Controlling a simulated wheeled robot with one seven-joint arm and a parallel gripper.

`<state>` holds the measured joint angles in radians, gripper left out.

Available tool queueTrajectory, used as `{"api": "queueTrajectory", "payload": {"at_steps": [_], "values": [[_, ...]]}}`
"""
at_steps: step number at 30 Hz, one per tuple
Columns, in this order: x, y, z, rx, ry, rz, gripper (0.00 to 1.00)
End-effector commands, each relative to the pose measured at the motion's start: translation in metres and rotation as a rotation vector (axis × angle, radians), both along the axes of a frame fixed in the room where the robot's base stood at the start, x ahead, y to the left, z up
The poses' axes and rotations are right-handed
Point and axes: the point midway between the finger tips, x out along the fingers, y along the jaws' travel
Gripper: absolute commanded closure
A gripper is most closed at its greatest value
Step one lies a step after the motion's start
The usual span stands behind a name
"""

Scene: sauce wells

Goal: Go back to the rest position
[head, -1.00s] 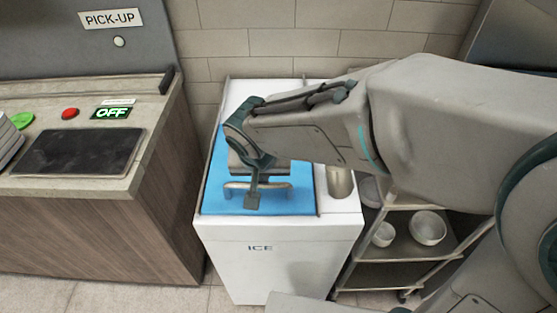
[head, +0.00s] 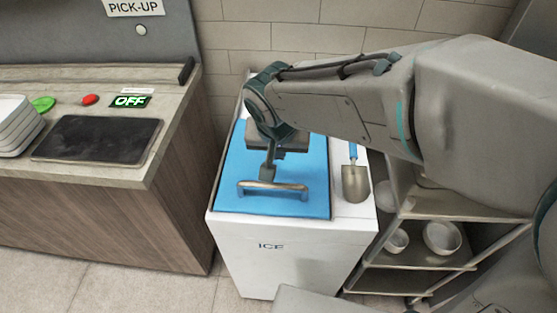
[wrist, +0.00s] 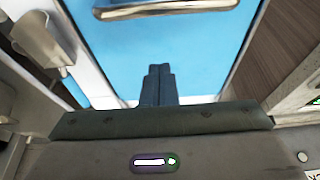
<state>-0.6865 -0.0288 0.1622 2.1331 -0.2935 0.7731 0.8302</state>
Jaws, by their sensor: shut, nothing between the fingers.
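My gripper (head: 268,176) is above the blue lid of the white ice bin, behind the lid's metal bar handle (head: 272,187). Its fingers are shut together with nothing between them, as the wrist view (wrist: 158,72) shows. In the wrist view the handle (wrist: 165,8) is at the top edge, apart from the fingertips. The blue lid (head: 240,165) lies closed on the bin (head: 290,235), which is marked ICE. My arm reaches in from the right and hides part of the bin's back.
A scoop (head: 355,180) with a blue handle lies on the bin's right ledge. A steel shelf cart (head: 410,260) with bowls stands at the right.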

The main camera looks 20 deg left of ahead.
Motion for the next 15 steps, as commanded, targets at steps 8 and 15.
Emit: {"api": "queueTrajectory", "payload": {"at_steps": [8,15], "values": [[-0.019,-0.002,0.054,0.003,-0.004,0.003,1.0],[-0.025,-0.004,0.067,0.001,-0.002,0.004,1.0]]}}
